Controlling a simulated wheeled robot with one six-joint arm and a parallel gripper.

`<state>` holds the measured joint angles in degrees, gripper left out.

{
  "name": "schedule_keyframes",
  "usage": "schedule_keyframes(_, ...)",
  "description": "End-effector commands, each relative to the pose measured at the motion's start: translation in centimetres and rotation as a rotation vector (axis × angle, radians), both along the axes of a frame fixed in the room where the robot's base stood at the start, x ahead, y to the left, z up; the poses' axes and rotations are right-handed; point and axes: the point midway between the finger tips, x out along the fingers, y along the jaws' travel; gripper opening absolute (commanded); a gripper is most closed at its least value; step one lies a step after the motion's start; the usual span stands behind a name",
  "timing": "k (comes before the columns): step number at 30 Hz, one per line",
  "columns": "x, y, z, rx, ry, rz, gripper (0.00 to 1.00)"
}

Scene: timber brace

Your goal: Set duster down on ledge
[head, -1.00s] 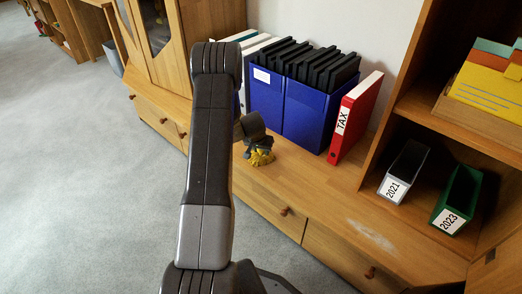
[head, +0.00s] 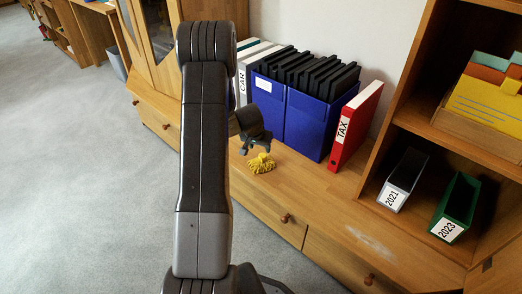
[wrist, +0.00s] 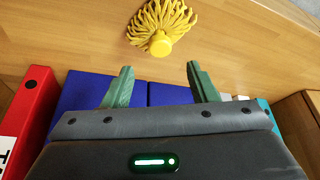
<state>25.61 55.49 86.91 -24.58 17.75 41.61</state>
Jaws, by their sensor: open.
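The yellow duster (head: 262,163) lies on the wooden ledge (head: 320,205) in front of the blue box files. In the wrist view the duster (wrist: 160,30) shows its strands fanned out and its round yellow knob towards me. My gripper (head: 256,149) is just above and behind the duster in the head view. In the wrist view my gripper (wrist: 159,75) has its two green fingers spread wide, with nothing between them. The duster is beyond the fingertips, clear of them.
Blue box files (head: 300,110) holding black folders stand behind my gripper, with a red TAX binder (head: 356,125) to their right. A grey 2021 file (head: 403,180) and a green 2023 file (head: 455,207) stand further right. The ledge between is mostly clear, with a pale dusty patch.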

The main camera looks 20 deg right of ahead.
Motion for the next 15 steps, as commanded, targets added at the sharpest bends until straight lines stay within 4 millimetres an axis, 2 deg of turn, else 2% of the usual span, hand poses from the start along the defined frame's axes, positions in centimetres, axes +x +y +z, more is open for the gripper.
schedule_keyframes(1,-0.2,0.2,0.9,-0.001,-0.001,0.000,0.53)
schedule_keyframes(6,-0.6,0.6,1.9,0.000,0.001,0.001,0.53)
schedule_keyframes(15,-0.6,0.6,2.0,0.000,0.001,0.001,0.53)
